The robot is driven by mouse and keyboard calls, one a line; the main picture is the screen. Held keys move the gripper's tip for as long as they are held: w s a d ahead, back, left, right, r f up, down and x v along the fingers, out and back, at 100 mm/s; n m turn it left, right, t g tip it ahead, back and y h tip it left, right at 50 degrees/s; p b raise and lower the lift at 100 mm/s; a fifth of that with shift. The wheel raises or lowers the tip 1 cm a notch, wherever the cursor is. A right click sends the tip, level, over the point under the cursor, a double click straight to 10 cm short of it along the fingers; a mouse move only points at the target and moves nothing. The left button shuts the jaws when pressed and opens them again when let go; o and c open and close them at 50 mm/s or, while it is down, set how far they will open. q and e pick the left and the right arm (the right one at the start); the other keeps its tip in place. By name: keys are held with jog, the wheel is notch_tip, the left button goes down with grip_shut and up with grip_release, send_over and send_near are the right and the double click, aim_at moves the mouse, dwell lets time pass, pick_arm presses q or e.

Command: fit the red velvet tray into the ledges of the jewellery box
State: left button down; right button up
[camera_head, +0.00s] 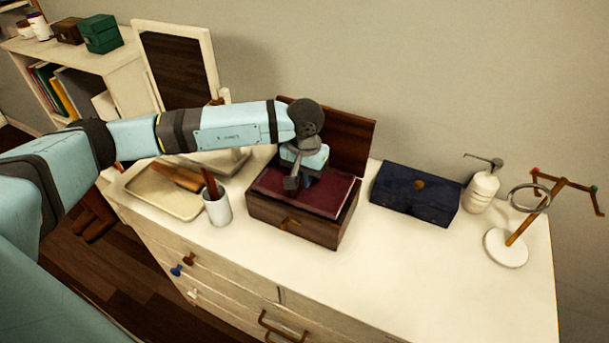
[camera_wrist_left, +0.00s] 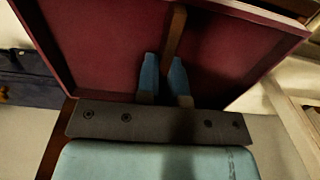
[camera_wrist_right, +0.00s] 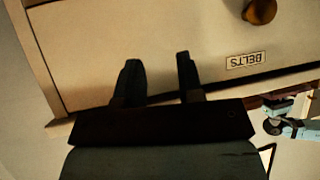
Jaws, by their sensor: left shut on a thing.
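The red velvet tray (camera_head: 272,190) lies at the top of the open wooden jewellery box (camera_head: 296,228) on the dresser. My left gripper (camera_head: 292,182) is over the tray. In the left wrist view, its fingers (camera_wrist_left: 163,78) are closed around the tray's narrow wooden bar (camera_wrist_left: 175,32), with red velvet (camera_wrist_left: 95,50) on both sides.
The box lid (camera_head: 348,138) stands open behind. A dark blue box (camera_head: 416,195) is to the right, then a soap dispenser (camera_head: 481,190) and a jewellery stand (camera_head: 506,250). A white cup (camera_head: 217,208) and cream tray (camera_head: 150,192) are left. The dresser's front right is clear.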

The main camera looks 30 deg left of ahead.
pick_arm(q)
jog(key=shift+f+b, duration=0.65)
jog(key=shift+f, duration=0.15)
jog(key=shift+r, duration=0.25)
jog(key=shift+r, duration=0.65)
dwell(0.5)
jog(key=shift+b, duration=0.75)
dwell(0.7)
dwell(0.4)
jog(key=shift+f+b, duration=0.6)
jog(key=shift+b, duration=0.15)
